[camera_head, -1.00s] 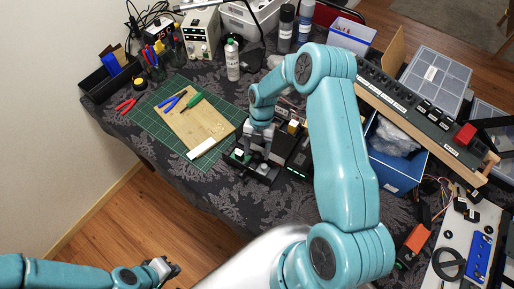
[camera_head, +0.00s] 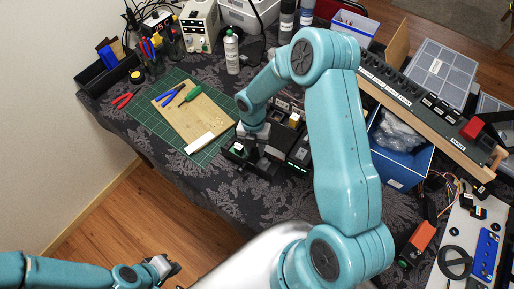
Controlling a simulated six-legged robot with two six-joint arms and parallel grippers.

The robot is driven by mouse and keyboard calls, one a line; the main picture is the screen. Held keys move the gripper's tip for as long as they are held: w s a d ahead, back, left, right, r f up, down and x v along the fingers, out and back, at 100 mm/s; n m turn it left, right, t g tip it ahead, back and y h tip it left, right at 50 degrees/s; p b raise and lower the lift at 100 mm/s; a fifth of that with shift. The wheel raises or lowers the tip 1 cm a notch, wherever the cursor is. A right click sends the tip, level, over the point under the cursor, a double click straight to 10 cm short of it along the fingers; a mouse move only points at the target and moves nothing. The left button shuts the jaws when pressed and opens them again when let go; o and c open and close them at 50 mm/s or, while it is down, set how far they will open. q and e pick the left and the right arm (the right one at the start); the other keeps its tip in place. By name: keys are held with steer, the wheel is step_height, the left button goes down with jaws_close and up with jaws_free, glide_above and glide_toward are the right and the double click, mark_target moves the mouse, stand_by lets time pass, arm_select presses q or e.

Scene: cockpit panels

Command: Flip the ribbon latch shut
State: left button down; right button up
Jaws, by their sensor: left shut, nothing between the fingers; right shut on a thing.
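My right gripper (camera_head: 247,150) reaches down over a small black device (camera_head: 262,171) near the front edge of the table. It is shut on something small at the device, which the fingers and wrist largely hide. I take the device to carry the ribbon latch, but the latch itself is too small and covered to make out. A small white-and-green part (camera_head: 238,149) shows at the left end of the device. My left gripper (camera_head: 170,267) is shut and empty, low at the left over the floor, away from the table.
A green cutting mat (camera_head: 150,122) with a wooden board (camera_head: 207,122), pliers and a screwdriver lies left of the device. A bottle (camera_head: 232,55) stands behind. A blue bin (camera_head: 398,165) and a long switch panel (camera_head: 425,115) are to the right, beyond my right arm.

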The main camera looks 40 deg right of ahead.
steer(key=shift+a+f+h+b, duration=0.3)
steer(key=shift+h+b, duration=0.2)
steer(key=shift+b, duration=0.35)
steer(key=shift+s+r, duration=0.1)
steer(key=shift+r, duration=0.15)
arm_select(q)
step_height(320, 180, down, 3)
steer(key=shift+r, duration=0.1)
arm_select(e)
steer(key=o, duration=1)
steer(key=shift+o, duration=0.2)
arm_select(q)
steer(key=shift+f+b, duration=0.35)
steer(key=shift+b, duration=0.05)
arm_select(e)
step_height(320, 180, up, 16)
steer(key=w, duration=0.2)
steer(key=shift+a+r, duration=0.15)
steer(key=shift+a, duration=0.25)
